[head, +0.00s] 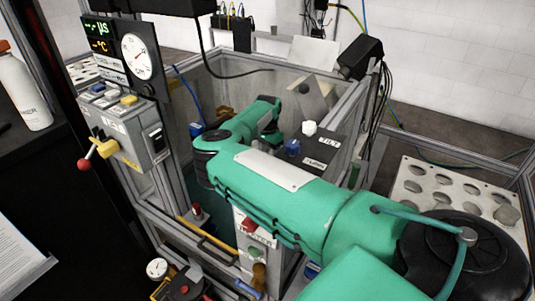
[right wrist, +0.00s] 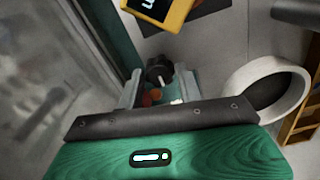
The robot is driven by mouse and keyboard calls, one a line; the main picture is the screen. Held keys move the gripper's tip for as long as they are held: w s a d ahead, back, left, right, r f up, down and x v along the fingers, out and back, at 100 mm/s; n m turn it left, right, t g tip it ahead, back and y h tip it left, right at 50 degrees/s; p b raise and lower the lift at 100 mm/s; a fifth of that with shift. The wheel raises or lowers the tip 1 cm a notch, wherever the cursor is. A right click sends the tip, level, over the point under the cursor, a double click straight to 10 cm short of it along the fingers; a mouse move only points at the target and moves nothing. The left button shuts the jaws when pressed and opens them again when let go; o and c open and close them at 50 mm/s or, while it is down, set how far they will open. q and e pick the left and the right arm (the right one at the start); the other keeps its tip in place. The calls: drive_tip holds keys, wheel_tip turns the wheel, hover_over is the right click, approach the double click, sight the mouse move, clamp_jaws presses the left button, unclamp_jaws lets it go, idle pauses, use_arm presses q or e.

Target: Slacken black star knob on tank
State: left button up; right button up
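The black star knob (right wrist: 159,70) shows in the right wrist view, just above the middle. My right gripper (right wrist: 160,80) has two pale grey-green fingers that stand apart, one on each side of the knob. A small gap seems to remain at each side, and I cannot tell whether either finger touches it. In the head view my green right arm reaches from the lower right over the open grey tank (head: 205,88). The right gripper's fingertips and the knob are hidden there behind the arm. My left gripper is not in view.
A control box (head: 125,130) with a red-ended lever and a round gauge (head: 137,57) stand left of the tank. A black tilt panel (head: 322,150) lies just beyond my forearm. In the wrist view a yellow meter (right wrist: 160,10) and a white ring (right wrist: 265,88) are close by.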

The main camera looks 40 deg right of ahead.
drive_tip(key=o, duration=0.4)
drive_tip(key=shift+c, duration=0.2)
drive_tip(key=shift+r, duration=0.5)
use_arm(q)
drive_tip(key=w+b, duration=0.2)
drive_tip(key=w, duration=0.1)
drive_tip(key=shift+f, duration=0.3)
use_arm(e)
wheel_tip(320, 180, up, 13)
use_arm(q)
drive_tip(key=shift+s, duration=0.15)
